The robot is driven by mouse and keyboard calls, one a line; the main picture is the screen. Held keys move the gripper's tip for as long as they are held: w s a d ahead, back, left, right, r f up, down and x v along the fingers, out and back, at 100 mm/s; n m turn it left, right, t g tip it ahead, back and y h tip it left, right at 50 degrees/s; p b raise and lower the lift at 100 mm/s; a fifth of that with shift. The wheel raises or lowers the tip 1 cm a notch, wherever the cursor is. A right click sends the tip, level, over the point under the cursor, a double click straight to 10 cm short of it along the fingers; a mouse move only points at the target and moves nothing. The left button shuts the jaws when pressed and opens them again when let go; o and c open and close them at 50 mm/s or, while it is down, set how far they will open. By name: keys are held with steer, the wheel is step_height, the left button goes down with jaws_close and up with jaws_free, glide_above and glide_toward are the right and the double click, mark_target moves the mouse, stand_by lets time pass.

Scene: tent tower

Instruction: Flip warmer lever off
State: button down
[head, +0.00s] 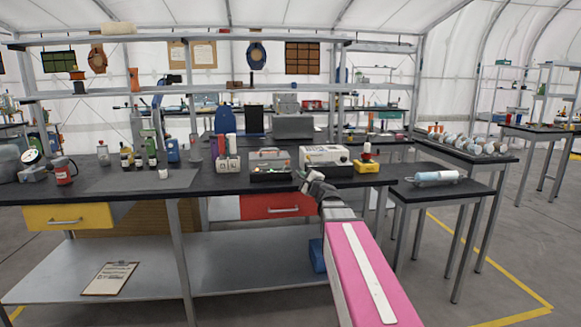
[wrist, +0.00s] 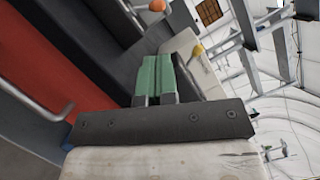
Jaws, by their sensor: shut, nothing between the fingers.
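My gripper (head: 305,183) is at the front edge of the black bench, in front of a white box-shaped appliance (head: 322,155) with a dark front. In the wrist view, my gripper (wrist: 155,78) has its green-padded fingers together, with nothing between them. Beyond them is a pale box surface (wrist: 188,46). I cannot tell which knob belongs to the warmer lever. The lever's position is unclear.
A grey-topped unit (head: 269,156) stands left of the white appliance. A yellow-based item (head: 366,165) with a red top stands to its right. A red drawer (head: 276,205) is below the bench edge; its handle (wrist: 45,105) shows in the wrist view. Bottles and cups stand farther left.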

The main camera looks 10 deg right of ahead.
steer(key=shift+d+r, duration=0.1)
steer(key=shift+r, duration=0.05)
steer(key=shift+w, duration=0.1)
steer(key=x, duration=1)
